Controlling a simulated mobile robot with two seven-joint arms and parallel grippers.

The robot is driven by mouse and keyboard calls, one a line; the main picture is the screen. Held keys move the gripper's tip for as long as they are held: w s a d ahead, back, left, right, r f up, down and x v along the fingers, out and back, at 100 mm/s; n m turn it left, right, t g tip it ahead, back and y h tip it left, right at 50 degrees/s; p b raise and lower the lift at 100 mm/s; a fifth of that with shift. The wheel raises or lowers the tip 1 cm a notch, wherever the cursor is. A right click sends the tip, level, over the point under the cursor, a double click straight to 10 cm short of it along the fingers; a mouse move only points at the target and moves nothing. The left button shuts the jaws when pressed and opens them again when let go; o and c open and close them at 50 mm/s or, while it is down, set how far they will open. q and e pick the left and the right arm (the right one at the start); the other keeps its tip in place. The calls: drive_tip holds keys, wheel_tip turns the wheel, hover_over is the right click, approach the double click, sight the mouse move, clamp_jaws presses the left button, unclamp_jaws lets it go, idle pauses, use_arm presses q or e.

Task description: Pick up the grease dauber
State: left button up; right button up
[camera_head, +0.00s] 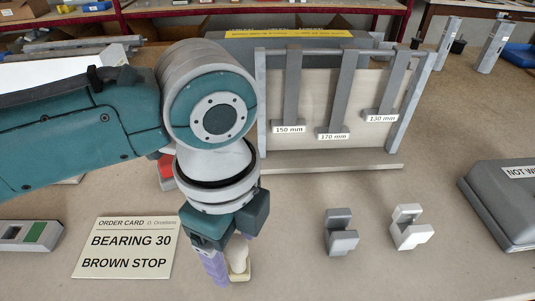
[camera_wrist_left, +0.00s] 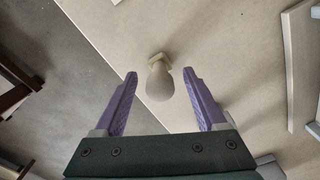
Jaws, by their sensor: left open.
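The grease dauber (camera_head: 238,258) is a small cream piece with a rounded body and a flat, paler yellowish end. It stands on the table below my left gripper (camera_head: 229,264) in the head view. In the left wrist view the dauber (camera_wrist_left: 160,84) shows between the two purple fingers of my left gripper (camera_wrist_left: 160,73). The fingers are open, with a gap on both sides of it. In the head view the gripper hides part of the dauber. My right gripper is not in view.
An order card (camera_head: 125,246) lies left of the gripper. A grey block (camera_head: 340,232) and a white block (camera_head: 409,228) stand to the right. Behind is a rack (camera_head: 330,168) with hanging profiles. A dark grey case (camera_head: 505,205) sits at the far right.

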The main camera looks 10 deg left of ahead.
use_arm(q)
wheel_tip(320, 180, down, 2)
drive_tip(key=shift+f, duration=0.25)
clamp_jaws()
idle(0.5)
